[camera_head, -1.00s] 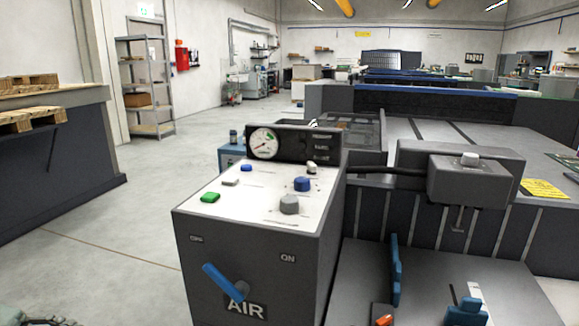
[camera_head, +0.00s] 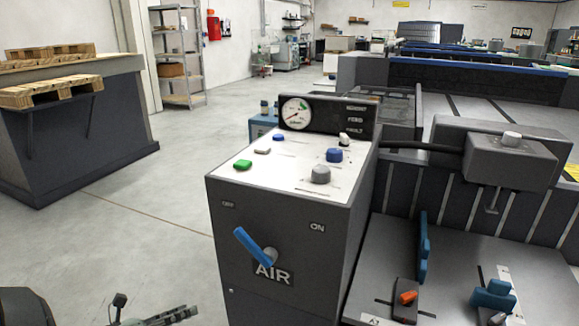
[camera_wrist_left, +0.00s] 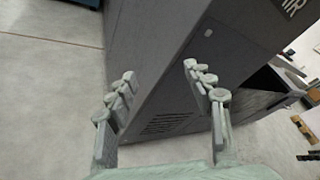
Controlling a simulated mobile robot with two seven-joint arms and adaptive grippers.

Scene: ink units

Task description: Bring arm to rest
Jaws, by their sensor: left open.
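My left gripper (camera_head: 153,308) is at the bottom left of the head view, in front of and to the left of the grey control cabinet. Its two fingers are apart, and the left wrist view (camera_wrist_left: 160,72) shows nothing between them. The grey control cabinet (camera_head: 285,240) has a blue AIR lever (camera_head: 252,246) on its front, tilted between the OFF and ON labels. In the left wrist view the cabinet's lower side (camera_wrist_left: 165,65) is beyond the fingers, and I cannot tell the exact gap. My right gripper is not in view.
A dark counter with wooden pallets (camera_head: 50,92) stands at the left. Bare floor (camera_head: 130,215) lies between it and the cabinet. At the right is a dark machine table (camera_head: 450,262) with blue and orange fittings. Metal shelves (camera_head: 180,60) stand at the back.

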